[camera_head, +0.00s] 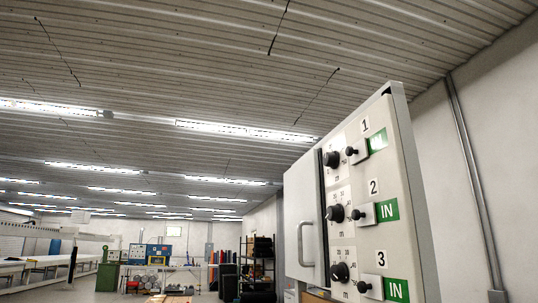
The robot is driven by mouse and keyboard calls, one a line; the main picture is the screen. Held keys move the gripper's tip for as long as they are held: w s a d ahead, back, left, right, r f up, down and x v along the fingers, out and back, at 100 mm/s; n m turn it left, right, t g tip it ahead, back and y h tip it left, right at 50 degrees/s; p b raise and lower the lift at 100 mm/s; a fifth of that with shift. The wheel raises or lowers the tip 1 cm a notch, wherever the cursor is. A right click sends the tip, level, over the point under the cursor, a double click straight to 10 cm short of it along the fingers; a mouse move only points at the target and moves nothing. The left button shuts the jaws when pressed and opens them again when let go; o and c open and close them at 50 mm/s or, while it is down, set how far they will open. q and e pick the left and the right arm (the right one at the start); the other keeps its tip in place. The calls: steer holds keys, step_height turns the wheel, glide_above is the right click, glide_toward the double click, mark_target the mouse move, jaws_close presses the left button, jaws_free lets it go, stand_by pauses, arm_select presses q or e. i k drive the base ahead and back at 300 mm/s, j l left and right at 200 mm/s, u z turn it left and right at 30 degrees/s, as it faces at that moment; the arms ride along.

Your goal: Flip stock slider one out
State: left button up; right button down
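The control panel (408,170) is a light grey box at the right of the head view, seen at a slant from below. The stock slider one (360,150) is in the top row by the number 1. It is a small pale plate with a black knob at its left end. A green label (377,140) shows to its right; its lettering is partly washed out by glare. Slider two (366,213) and slider three (372,287) sit below, beside green labels reading IN. Neither of my grippers is in view.
Black round dials (331,158) stand left of the sliders, one per row. A pale door with a handle (304,244) is at the panel's left. A pipe (474,180) runs down the right wall. Shelving (262,250) and workbenches are far behind.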

mark_target(359, 151)
steer(key=j, duration=0.45)
steer(key=i+j+u, duration=0.15)
steer(key=j, duration=0.75)
steer(key=i+u, duration=0.05)
